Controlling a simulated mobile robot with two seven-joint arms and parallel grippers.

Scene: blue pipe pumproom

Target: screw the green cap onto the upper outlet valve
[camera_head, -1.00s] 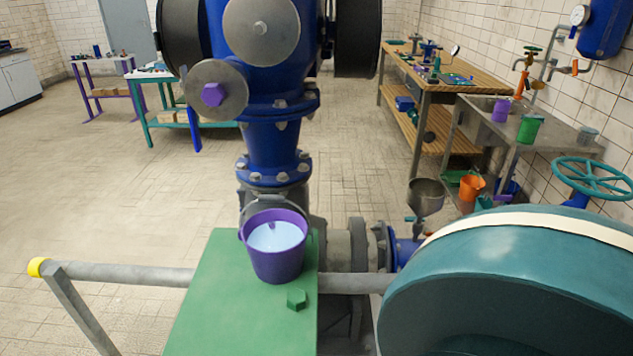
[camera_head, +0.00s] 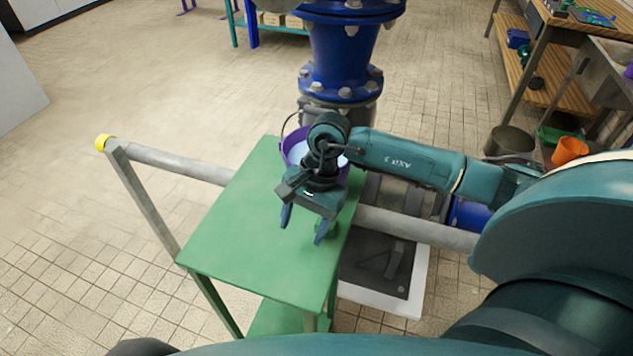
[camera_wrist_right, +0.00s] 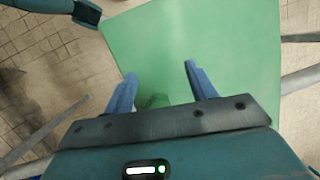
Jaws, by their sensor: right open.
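My right gripper (camera_head: 303,226) is over the green table, pointing down with its two blue fingers apart. In the right wrist view its fingers (camera_wrist_right: 160,85) stand either side of the green cap (camera_wrist_right: 155,101), which lies on the table top and is partly hidden by the gripper body. In the head view a bit of the cap (camera_head: 333,226) shows beside the right-hand finger. I cannot tell whether either finger touches it. The upper outlet valve is out of view; only the lower blue pipe (camera_head: 340,60) shows. My left gripper is not in view.
The purple bucket (camera_head: 294,143) of pale liquid stands on the green table (camera_head: 235,215) right behind my right wrist. A grey rail (camera_head: 180,165) with a yellow end passes by the table. The table's left part is bare. An orange bucket (camera_head: 570,150) is far right.

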